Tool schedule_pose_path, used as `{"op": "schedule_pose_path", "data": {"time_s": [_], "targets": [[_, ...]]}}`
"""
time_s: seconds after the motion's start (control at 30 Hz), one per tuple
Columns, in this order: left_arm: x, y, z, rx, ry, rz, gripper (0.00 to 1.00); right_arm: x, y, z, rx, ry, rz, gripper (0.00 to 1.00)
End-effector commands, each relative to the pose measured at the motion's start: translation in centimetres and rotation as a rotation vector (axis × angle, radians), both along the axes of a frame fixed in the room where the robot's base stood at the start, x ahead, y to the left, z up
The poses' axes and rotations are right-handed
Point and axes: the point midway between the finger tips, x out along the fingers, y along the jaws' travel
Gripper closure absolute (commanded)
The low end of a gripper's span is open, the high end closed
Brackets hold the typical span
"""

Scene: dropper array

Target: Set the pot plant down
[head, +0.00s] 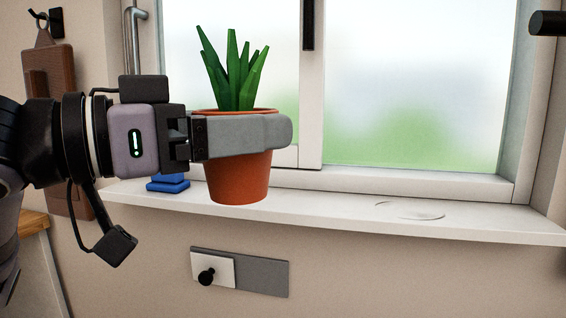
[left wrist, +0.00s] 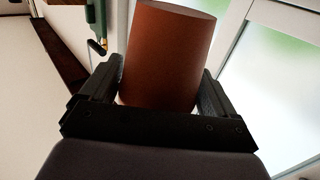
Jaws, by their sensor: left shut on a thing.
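The pot plant (head: 240,180), an orange-brown pot with pointed green leaves, is upright in the head view, in front of the window. My left gripper (head: 280,133) is shut on the pot, its fingers on either side just below the rim. In the left wrist view, the pot (left wrist: 166,55) fills the space between the fingers of the left gripper (left wrist: 160,95). The pot overlaps the white windowsill (head: 330,208) in the picture; I cannot tell whether its base touches the sill. My right gripper is not in view.
A faint round mark (head: 410,210) lies on the bare right part of the sill. A blue object (head: 168,184) sits on the sill left of the pot. A grey plate with a black knob (head: 207,277) is on the wall below. A brown board (head: 52,95) hangs at left.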

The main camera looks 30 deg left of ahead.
Motion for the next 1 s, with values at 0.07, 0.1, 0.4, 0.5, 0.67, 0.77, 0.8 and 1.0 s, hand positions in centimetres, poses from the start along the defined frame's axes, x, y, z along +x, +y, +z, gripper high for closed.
{"op": "schedule_pose_path", "data": {"time_s": [0.07,0.1,0.4,0.5,0.67,0.77,0.8,1.0], "targets": [[0.8,0.3,0.3,0.001,0.003,0.003,0.53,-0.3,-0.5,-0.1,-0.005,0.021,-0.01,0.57],[1.1,0.3,0.4,0.001,0.002,0.003,0.53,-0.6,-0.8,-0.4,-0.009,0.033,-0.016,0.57],[3.5,1.0,0.3,0.001,0.004,0.003,0.53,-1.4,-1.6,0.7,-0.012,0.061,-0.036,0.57],[4.1,1.1,0.5,-0.001,0.003,0.0,0.53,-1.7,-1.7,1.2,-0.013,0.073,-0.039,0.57],[5.1,1.3,0.6,-0.002,0.001,0.0,0.53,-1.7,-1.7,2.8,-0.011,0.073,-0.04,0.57],[5.6,1.4,0.5,-0.002,0.002,0.0,0.53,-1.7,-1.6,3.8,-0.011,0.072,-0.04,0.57],[5.8,1.5,0.5,-0.002,0.001,0.0,0.53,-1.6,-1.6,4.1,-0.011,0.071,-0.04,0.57],[8.3,2.3,0.3,-0.005,-0.003,0.002,0.53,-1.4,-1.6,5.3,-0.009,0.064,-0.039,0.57]]}}
